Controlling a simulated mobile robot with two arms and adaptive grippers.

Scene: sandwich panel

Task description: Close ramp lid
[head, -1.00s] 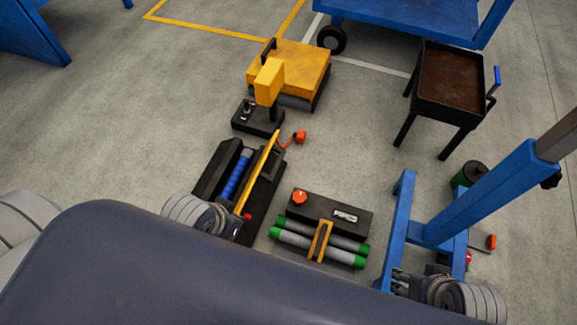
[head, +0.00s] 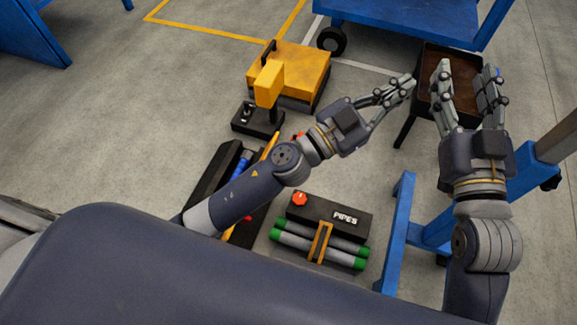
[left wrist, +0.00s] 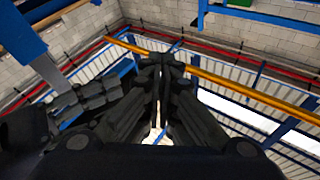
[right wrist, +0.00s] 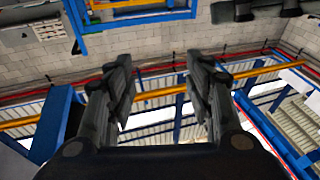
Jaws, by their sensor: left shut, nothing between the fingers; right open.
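I cannot pick out a ramp lid in any view. My left gripper (head: 402,87) reaches up and to the right across the middle of the head view. Its fingers are together and empty, as the left wrist view (left wrist: 160,62) also shows. My right gripper (head: 465,72) is raised at the right of the head view, in front of the dark cart. Its two fingers stand apart with nothing between them, also in the right wrist view (right wrist: 160,68). Both wrist views look towards distant walls and rails.
A yellow machine (head: 310,62) stands on the floor, upper centre. A dark pipe holder (head: 362,222) with green-ended pipes lies below. A brown-topped cart (head: 432,58) and a blue frame (head: 398,235) are on the right. A yellow rail (left wrist: 260,93) crosses the wrist views.

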